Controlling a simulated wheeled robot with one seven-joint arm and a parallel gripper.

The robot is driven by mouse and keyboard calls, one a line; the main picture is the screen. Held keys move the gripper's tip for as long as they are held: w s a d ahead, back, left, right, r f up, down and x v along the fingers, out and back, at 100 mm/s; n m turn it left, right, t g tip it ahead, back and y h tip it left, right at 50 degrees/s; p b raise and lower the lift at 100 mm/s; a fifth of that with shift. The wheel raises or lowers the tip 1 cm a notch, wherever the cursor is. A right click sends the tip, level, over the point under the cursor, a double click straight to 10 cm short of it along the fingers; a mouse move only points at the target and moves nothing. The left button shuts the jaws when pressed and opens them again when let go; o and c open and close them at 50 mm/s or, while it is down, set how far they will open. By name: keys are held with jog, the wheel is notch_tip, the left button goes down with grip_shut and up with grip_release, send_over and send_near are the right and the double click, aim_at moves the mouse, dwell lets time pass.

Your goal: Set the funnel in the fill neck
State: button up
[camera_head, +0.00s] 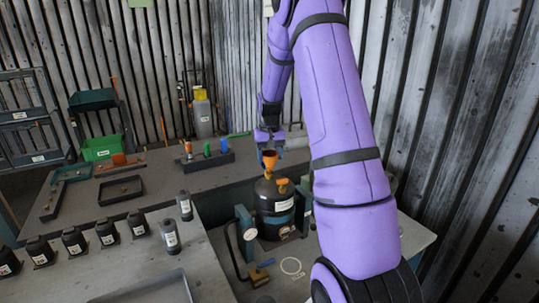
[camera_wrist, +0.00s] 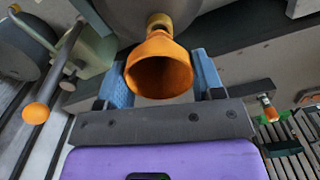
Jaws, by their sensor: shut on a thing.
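My gripper (camera_head: 268,140) is shut on the orange funnel (camera_head: 269,157), just above the black tank (camera_head: 275,208) with a white label. In the wrist view, the funnel (camera_wrist: 160,72) sits between the two blue fingers of my gripper (camera_wrist: 161,78). Its wide mouth faces the camera and its narrow end points away. A brass-coloured fitting (camera_wrist: 159,20), which looks like the fill neck, is right at that narrow end, against the grey tank body. The spout tip is hidden, so I cannot tell if it is inside the neck or only lined up with it.
An orange knob (camera_head: 283,185) stands on the tank beside the funnel. A gauge post (camera_head: 246,233) is at the tank's left. A rack of coloured items (camera_head: 207,156) and several dark bottles (camera_head: 73,240) stand on the grey benches. A white ring (camera_head: 291,266) lies in front.

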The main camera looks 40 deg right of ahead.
aim_at(269, 153)
jog(key=shift+f, duration=1.1)
dwell(1.1)
dwell(0.4)
jog(key=o, duration=1)
jog(key=shift+r, duration=0.1)
jog(key=shift+r, duration=3.45)
